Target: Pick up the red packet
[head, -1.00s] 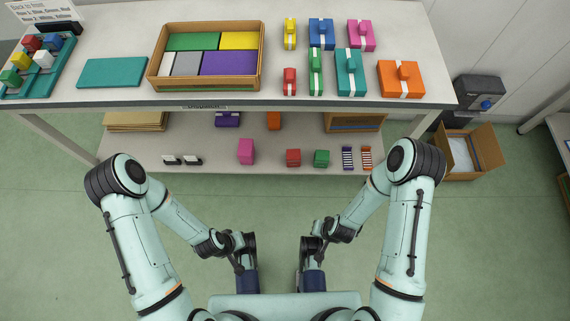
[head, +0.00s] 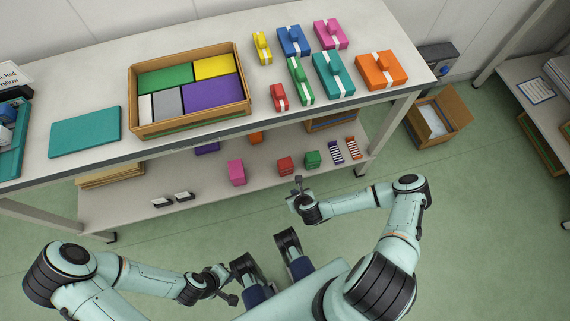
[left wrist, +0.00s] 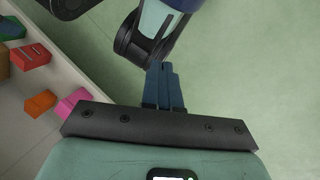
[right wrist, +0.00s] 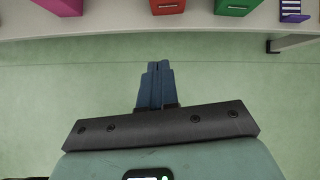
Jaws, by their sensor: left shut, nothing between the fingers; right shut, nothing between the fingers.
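The red packet (head: 279,96) is a small red box with a white band and a raised part. It stands on the table top, right of the brown box and left of the green packet. My right gripper (head: 298,182) is beyond the table's front, low by the lower shelf and well apart from the packet. Its blue fingers (right wrist: 157,72) are shut and empty in the right wrist view. My left gripper (head: 230,297) is low by my body; its fingers (left wrist: 165,75) are shut and empty. Neither wrist view shows the red packet.
Yellow (head: 262,48), blue (head: 293,41), pink (head: 331,35), green (head: 300,82), teal (head: 333,75) and orange (head: 381,70) packets stand nearby. The brown box (head: 190,128) holds coloured blocks. A red box (head: 285,165) sits on the lower shelf (head: 215,192). An open carton (head: 440,118) is on the floor.

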